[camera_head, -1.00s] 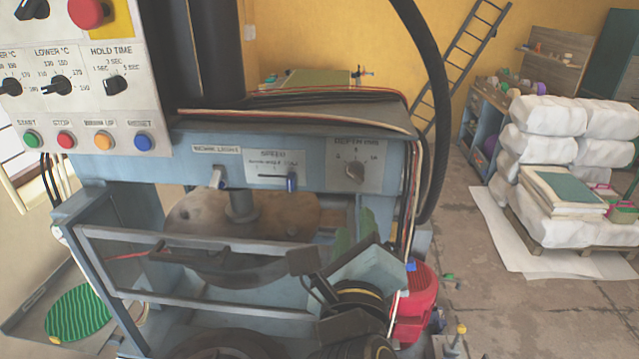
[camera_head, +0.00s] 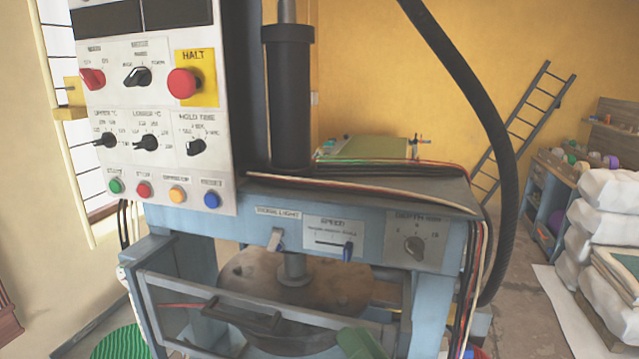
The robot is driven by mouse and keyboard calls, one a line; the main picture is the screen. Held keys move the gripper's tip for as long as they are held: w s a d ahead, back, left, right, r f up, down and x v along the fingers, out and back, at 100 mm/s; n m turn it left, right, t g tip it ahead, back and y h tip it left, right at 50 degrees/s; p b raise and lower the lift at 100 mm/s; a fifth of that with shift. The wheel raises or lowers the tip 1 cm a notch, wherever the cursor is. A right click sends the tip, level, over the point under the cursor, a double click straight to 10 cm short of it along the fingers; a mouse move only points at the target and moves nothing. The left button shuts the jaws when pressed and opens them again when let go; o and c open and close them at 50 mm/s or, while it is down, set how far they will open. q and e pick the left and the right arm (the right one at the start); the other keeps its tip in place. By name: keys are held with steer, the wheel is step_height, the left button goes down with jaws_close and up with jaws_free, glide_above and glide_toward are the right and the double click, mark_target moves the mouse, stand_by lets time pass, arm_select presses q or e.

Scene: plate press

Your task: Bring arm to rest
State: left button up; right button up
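The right gripper (camera_head: 360,343) shows only as green fingertips at the bottom edge of the head view, in front of the press's lower guard frame. The rest of it is cut off below the picture, so I cannot tell whether it is open or holds anything. My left gripper is not in view. The blue-grey plate press (camera_head: 375,225) fills the middle. Its round brown plate (camera_head: 245,275) sits under the vertical ram, behind the guard frame.
A white control panel (camera_head: 160,110) with a red halt button stands at the upper left. A thick black hose (camera_head: 470,80) arcs down the right side. White sacks (camera_head: 610,230) are stacked at the right. A green ribbed mat (camera_head: 118,343) lies at the lower left. Floor shows between press and sacks.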

step_height(320, 180, down, 12)
steer(key=s+n+g+h, duration=0.2)
steer(key=n+g, duration=0.2)
steer(key=g, duration=0.2)
steer(key=s+d+f+g+h, duration=0.4)
steer(key=s+d+f+h, duration=0.1)
steer(key=d+f, duration=0.35)
steer(key=s+d+f+g+h, duration=0.5)
steer(key=s+d+f+h, duration=0.1)
steer(key=d+f, duration=0.25)
step_height(320, 180, down, 31)
steer(key=s+g+b, duration=0.1)
steer(key=b, duration=0.6)
steer(key=s+d+f+b, duration=0.1)
steer(key=s+f+b, duration=0.3)
steer(key=s+f, duration=0.4)
steer(key=s+d+f+g+b, duration=0.1)
steer(key=s+f+b, duration=0.3)
steer(key=s+f, duration=0.4)
step_height(320, 180, down, 8)
steer(key=shift+s+d+r+g, duration=0.15)
steer(key=shift+s+d+g, duration=0.15)
steer(key=shift+d, duration=0.15)
